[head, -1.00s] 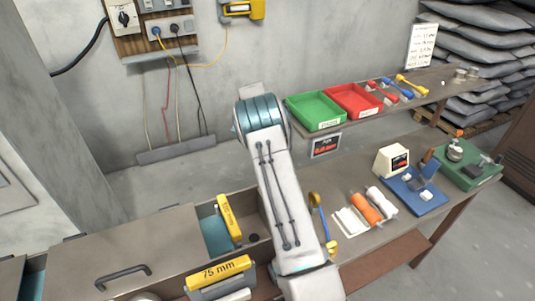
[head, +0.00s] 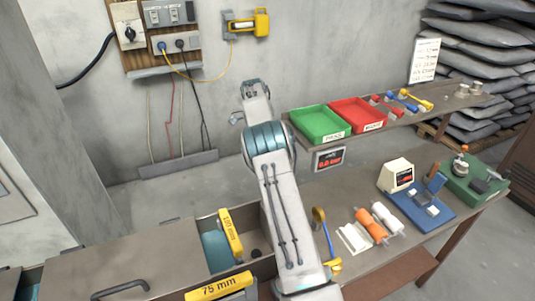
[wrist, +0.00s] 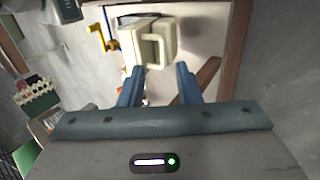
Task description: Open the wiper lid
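My gripper (wrist: 159,84) shows in the wrist view with its two blue fingers apart and nothing held between them. A cream box-like part with a loop handle (wrist: 155,48) lies beyond the fingertips; I cannot tell for sure that it is the wiper lid, or whether a finger touches it. In the head view my arm reaches away toward the back wall, and its fingers cannot be made out. A grey lid (head: 85,272) with a dark bar handle lies shut on the bench at lower left, well apart from my arm's far end.
An open bench compartment holds a yellow-handled 100 mm tool (head: 230,235). A 75 mm yellow bar (head: 218,287) is in front. Green (head: 320,123) and red (head: 357,115) trays stand on the shelf to the right. A wall panel (head: 155,35) with cables is behind.

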